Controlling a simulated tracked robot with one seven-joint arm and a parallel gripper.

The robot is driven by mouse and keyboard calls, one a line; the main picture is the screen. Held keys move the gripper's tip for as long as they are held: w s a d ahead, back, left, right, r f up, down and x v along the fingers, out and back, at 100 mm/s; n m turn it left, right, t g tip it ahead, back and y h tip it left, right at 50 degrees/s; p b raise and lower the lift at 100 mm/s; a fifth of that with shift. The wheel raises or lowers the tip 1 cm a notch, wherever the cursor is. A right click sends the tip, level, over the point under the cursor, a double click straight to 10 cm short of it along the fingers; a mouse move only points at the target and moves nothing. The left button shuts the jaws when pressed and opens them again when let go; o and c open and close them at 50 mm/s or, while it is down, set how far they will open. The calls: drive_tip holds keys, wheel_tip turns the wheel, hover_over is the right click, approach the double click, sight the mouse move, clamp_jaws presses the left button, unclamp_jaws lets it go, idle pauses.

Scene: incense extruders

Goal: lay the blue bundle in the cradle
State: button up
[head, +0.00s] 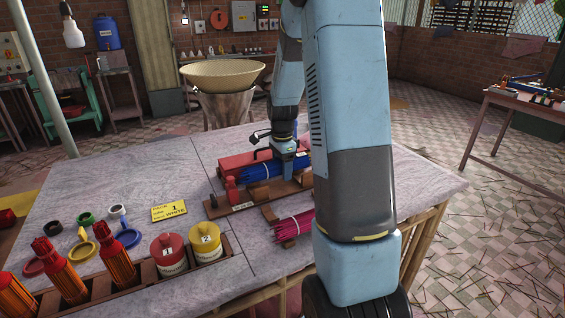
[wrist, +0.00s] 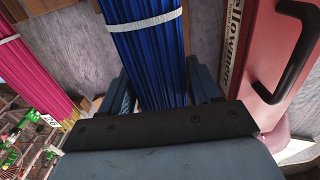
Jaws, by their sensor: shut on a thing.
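The blue bundle (head: 258,171) of thin sticks is between the jaws of my gripper (head: 286,163), above the back middle of the table. In the wrist view the blue bundle (wrist: 148,50), with a white band around it, runs between the two fingers of my gripper (wrist: 165,88). A wooden stand (head: 225,207) with a small label, apparently the cradle, lies just below and in front of the bundle. I cannot tell whether the bundle touches it. My arm hides the right end of the stand and bundle.
A red toolbox (head: 232,159) with a dark handle lies close behind the bundle. A magenta bundle (head: 294,228) lies in front on wooden supports. The table's back left is clear.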

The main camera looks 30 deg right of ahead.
sight(282, 186)
drive_tip(key=shift+f, duration=1.85)
drive_tip(key=o, duration=1)
drive_tip(key=shift+o, duration=0.2)
drive_tip(key=shift+r, duration=4)
drive_tip(key=shift+a, duration=0.1)
